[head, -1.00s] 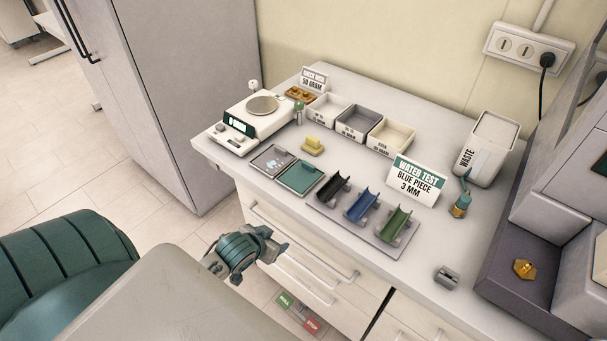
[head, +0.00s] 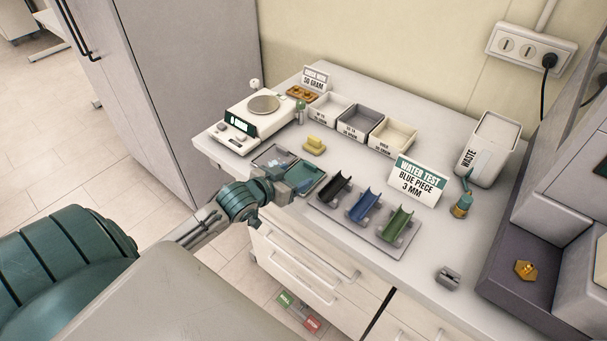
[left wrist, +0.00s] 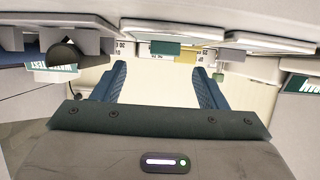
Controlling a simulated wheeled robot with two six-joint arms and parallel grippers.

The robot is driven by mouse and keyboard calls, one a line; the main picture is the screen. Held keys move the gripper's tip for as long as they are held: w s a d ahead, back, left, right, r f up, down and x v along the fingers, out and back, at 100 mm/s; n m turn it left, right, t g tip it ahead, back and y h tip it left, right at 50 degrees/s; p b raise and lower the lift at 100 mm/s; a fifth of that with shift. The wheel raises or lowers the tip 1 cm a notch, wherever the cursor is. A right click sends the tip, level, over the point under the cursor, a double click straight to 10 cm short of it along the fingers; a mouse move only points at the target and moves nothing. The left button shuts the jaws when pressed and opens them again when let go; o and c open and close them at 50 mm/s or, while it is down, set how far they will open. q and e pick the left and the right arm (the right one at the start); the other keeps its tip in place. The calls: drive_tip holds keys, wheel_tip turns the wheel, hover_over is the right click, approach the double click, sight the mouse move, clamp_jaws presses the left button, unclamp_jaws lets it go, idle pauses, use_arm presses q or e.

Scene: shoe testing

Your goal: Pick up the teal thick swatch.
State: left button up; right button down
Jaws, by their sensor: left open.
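The teal thick swatch (head: 313,186) lies on the right one of two flat trays near the counter's front edge. In the head view my left gripper (head: 298,177) is in front of it and hides much of it. In the left wrist view, which looks upside down, the teal swatch (left wrist: 165,47) shows as a green block on a pale slab, beyond the fingertips. My left gripper (left wrist: 158,70) is open there, its blue fingers wide apart with nothing between them. The swatch is roughly in line with the gap. My right gripper is not in view.
The other tray (head: 265,156) is to the left. A scale (head: 240,122) and a yellow block (head: 315,144) stand behind. A rack of cradles (head: 363,205) is close on the right, with a WATER TEST sign (head: 415,182) behind it. Bins (head: 361,122) line the back.

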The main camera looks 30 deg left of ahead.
sight(309, 165)
use_arm(q)
drive_tip(key=shift+x, duration=0.95)
drive_tip(key=x, duration=0.1)
drive_tip(key=p+x, duration=0.1)
drive_tip(key=x, duration=0.1)
drive_tip(key=p+x, duration=0.1)
drive_tip(key=shift+w+a+r, duration=0.25)
drive_tip(key=shift+w+a, duration=0.1)
drive_tip(key=shift+w, duration=0.1)
drive_tip(key=shift+w+f, duration=0.25)
drive_tip(key=shift+w, duration=0.15)
drive_tip(key=shift+s, duration=0.1)
drive_tip(key=c, duration=1)
